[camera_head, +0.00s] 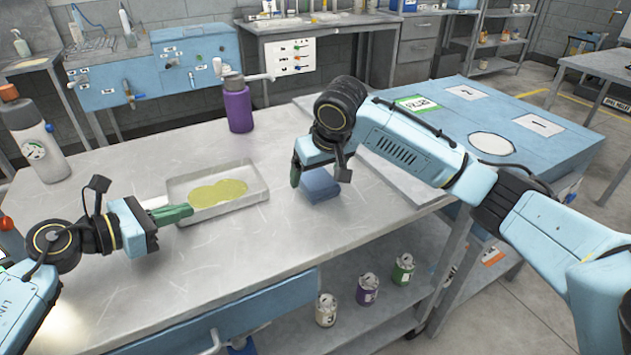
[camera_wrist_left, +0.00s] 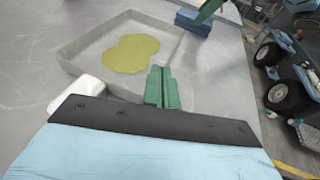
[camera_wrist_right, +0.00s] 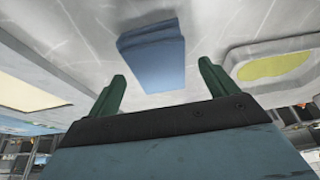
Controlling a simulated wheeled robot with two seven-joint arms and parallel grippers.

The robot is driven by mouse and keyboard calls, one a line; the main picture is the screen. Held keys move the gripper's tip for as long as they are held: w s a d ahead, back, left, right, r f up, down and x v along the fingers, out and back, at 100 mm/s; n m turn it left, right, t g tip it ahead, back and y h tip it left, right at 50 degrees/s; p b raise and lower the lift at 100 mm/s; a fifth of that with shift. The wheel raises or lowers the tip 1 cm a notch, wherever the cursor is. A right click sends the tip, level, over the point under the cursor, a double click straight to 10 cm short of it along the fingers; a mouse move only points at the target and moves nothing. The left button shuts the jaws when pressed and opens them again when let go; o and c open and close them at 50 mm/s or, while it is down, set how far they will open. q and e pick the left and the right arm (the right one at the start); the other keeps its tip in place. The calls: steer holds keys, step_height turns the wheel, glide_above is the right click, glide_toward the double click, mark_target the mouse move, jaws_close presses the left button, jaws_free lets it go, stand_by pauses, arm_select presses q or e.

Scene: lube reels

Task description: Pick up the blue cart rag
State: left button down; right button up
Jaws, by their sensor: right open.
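The blue cart rag (camera_head: 320,185) is a folded stack lying on the metal table, right of the tray. It shows whole in the right wrist view (camera_wrist_right: 153,60) and partly at the top of the left wrist view (camera_wrist_left: 193,22). My right gripper (camera_head: 318,174) is right at the rag, its arm coming from the right. Its two green fingers (camera_wrist_right: 160,92) are apart and empty, with the rag just beyond and between them. My left gripper (camera_head: 188,213) is at the tray's near left corner. Its green fingers (camera_wrist_left: 162,86) are together with nothing seen between them.
A shallow grey tray (camera_head: 262,196) holds a yellow-green puddle. A blue cart top (camera_head: 560,150) lies to the right. Several cans (camera_head: 367,289) sit on the shelf below.

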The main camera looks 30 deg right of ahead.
steer(key=shift+x, duration=0.9)
steer(key=shift+f, duration=0.25)
